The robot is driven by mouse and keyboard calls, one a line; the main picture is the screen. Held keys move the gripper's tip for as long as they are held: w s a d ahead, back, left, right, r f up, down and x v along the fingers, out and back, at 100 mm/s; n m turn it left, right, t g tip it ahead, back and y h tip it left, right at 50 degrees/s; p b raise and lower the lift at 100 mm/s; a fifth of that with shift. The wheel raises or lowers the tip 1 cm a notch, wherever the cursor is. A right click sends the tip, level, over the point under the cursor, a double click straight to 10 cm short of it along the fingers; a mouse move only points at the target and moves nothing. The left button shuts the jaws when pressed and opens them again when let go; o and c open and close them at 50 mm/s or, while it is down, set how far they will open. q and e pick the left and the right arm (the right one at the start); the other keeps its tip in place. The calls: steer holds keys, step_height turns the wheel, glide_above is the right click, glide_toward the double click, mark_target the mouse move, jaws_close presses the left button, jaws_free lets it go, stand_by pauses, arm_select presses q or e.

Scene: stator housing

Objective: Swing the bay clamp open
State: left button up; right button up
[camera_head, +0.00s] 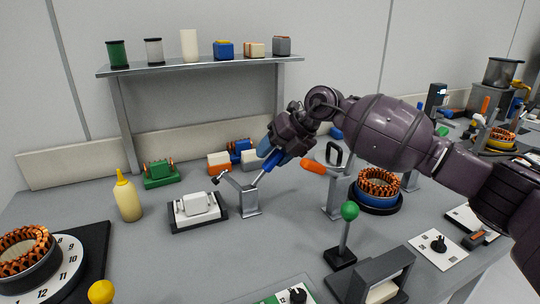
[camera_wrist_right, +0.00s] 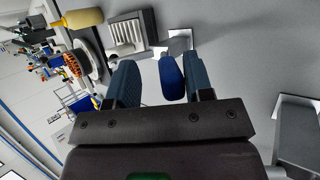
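The bay clamp (camera_head: 250,200) is a grey bracket with a blue handle, standing at the right side of the bay (camera_head: 216,214), a black-edged plate with a white block on it. The clamp's arm reaches left towards the block, and its blue handle slants up to the right. My right gripper (camera_head: 272,156) is at the upper part of this handle. In the right wrist view the blue handle (camera_wrist_right: 172,78) lies between its two open fingers, nearer the right finger, with a clear gap on the left. My left gripper is not in view.
A second clamp with an orange handle (camera_head: 313,166) stands just right of my gripper, by a copper-wound stator (camera_head: 379,183). A green-knobbed lever (camera_head: 349,211) stands in front. A yellow bottle (camera_head: 127,198) and a green part (camera_head: 160,173) are at left.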

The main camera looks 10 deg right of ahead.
steer(key=p+v, duration=0.2)
steer(key=v, duration=0.7)
steer(key=shift+d+r, duration=0.25)
steer(key=shift+s, duration=0.15)
